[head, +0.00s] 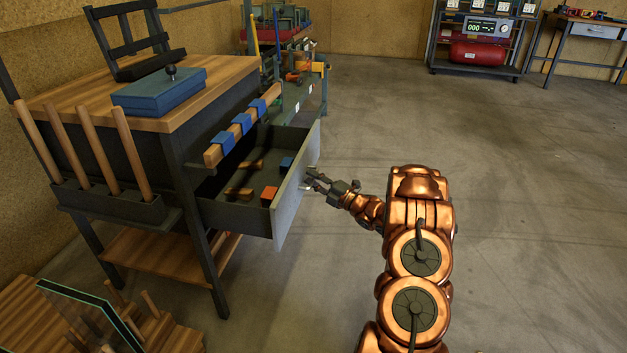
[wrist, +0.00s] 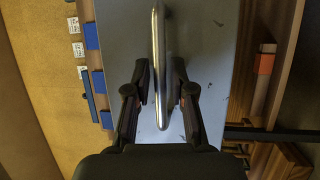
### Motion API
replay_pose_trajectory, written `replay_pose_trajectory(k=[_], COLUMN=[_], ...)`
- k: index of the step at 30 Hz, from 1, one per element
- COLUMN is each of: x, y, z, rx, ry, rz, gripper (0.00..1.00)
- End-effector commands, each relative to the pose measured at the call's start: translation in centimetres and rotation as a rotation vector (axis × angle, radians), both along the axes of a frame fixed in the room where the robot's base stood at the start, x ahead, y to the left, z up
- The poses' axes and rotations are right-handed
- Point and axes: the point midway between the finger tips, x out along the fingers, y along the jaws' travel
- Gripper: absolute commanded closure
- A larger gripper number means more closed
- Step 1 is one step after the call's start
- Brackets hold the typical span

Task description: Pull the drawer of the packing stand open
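The packing stand (head: 170,125) is a dark-framed bench with a wooden top at left. Its grey drawer (head: 291,195) stands well out from the body, with its inside showing. My gripper (head: 317,182) is at the outer face of the drawer front. In the wrist view, the drawer's metal bar handle (wrist: 159,60) runs between the two fingers of my gripper (wrist: 163,80). A narrow gap shows between the handle and the fingers, so the gripper looks partly open around it. The head view is too small to show the fingers against the handle.
Small wooden pieces, an orange block (head: 268,195) and a blue block (head: 286,163) lie in the drawer. A blue box (head: 160,92) sits on the stand. A glass frame (head: 90,318) stands at lower left. The floor (head: 515,190) to the right is clear.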

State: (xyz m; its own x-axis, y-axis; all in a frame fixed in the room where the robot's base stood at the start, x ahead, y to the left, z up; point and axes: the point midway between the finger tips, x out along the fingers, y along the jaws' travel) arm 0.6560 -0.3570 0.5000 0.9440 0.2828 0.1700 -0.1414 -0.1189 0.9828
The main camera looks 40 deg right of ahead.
Motion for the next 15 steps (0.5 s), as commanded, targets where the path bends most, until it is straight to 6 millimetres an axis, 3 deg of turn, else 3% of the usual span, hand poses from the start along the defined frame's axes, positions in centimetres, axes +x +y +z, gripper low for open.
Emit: replay_pose_trajectory(k=[3, 15], x=[0.01, -0.57], y=[0.06, -0.13], z=[-0.01, -0.16], rx=[0.000, 0.000], ry=[0.000, 0.002], rz=[0.001, 0.001], gripper=[0.63, 0.63])
